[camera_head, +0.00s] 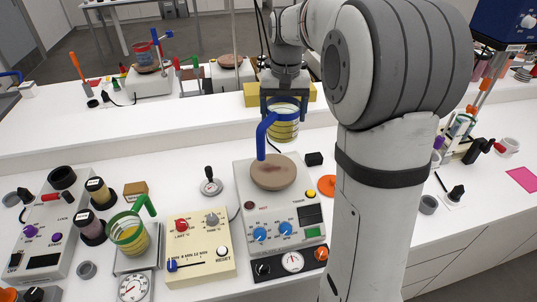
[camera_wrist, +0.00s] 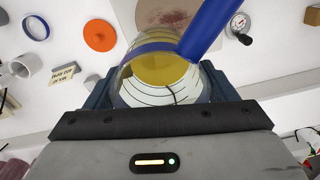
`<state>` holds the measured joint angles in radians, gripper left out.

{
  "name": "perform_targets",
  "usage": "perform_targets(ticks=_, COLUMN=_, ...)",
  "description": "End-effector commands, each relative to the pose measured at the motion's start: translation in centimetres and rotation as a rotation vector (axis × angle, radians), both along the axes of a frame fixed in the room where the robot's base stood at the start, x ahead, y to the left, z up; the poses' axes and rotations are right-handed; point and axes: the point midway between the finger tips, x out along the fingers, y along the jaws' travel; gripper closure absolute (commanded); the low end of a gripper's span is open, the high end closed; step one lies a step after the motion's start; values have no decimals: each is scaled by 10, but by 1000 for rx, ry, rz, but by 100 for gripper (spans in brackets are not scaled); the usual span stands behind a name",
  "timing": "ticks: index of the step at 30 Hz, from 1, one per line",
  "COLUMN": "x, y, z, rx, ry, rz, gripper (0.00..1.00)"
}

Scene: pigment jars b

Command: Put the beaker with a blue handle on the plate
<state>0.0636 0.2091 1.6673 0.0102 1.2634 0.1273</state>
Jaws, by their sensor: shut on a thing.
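The beaker with a blue handle (camera_head: 284,130) is clear with yellow contents, and my gripper (camera_head: 284,104) is shut on it. It is held upright or nearly so, above and behind the plate. Its blue handle (camera_head: 262,135) points toward the camera and hangs down close to the plate's far edge; I cannot tell whether it touches. The plate (camera_head: 274,174) is a brown round disc, empty, on top of a white device with blue knobs. In the wrist view the beaker (camera_wrist: 160,88) sits between the jaws, and the plate (camera_wrist: 165,12) shows partly behind it.
A green-handled beaker (camera_head: 130,236) stands on a scale at the left. A cream box with knobs (camera_head: 200,247) stands left of the plate's device. An orange disc (camera_head: 327,186) and a small black block (camera_head: 314,159) lie right of the plate. A raised ledge runs behind.

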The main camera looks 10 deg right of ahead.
Motion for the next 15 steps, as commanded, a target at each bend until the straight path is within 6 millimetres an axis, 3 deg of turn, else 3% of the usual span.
perform_targets(ticks=4, x=-1, y=3, z=-4, rx=0, ry=2, rz=5, gripper=53)
perform_targets(ticks=9, x=-2, y=4, z=-36, rx=1, ry=5, rz=7, gripper=53)
perform_targets(ticks=15, x=-1, y=4, z=-59, rx=0, ry=2, rz=6, gripper=53)
